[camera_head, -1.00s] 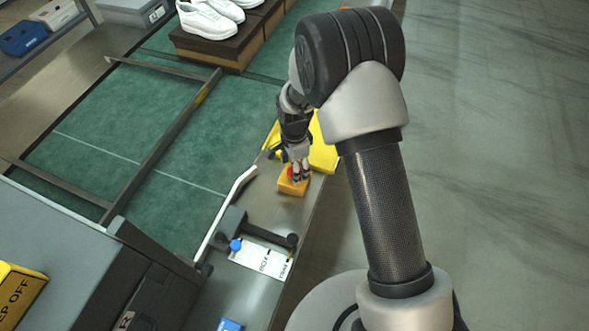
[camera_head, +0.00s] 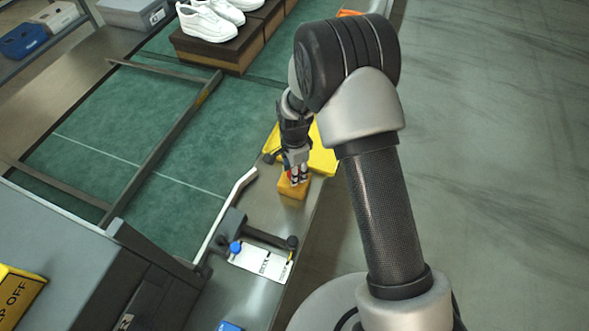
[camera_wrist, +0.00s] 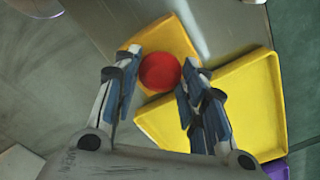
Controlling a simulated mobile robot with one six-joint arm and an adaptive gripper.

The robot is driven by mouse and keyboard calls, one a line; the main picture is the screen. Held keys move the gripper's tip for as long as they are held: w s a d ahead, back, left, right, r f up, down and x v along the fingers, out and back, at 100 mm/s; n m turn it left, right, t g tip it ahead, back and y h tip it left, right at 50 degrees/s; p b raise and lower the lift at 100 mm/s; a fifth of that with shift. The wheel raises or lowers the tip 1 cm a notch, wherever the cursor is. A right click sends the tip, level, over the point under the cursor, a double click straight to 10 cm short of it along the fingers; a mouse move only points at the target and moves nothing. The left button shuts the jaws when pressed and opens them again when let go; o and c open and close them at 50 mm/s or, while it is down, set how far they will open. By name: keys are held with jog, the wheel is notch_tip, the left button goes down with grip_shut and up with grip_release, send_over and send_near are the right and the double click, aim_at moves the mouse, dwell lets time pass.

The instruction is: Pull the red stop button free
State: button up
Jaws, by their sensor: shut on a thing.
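The red stop button (camera_wrist: 159,72) is a round red cap on a small yellow box (camera_wrist: 172,38). In the head view the yellow box (camera_head: 293,188) sits on the metal ledge beside the green belt, and the button is mostly hidden by my fingers. My gripper (camera_wrist: 159,78) is shut on the red button, with one finger on each side of it. My gripper also shows in the head view (camera_head: 296,176), directly over the box. I cannot tell whether the button has come away from the box.
A yellow tray (camera_wrist: 235,105) lies right beside the box. A lever with a blue knob (camera_head: 235,247) and a white label card (camera_head: 260,263) are nearer on the ledge. White shoes (camera_head: 208,22) stand on brown boxes at the back. Open floor lies to the right.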

grip_shut()
jog(key=shift+r+p, duration=0.55)
jog(key=shift+r, duration=0.35)
jog(key=shift+f, duration=0.1)
jog(key=o, duration=0.9)
grip_release()
notch_tip(320, 180, up, 12)
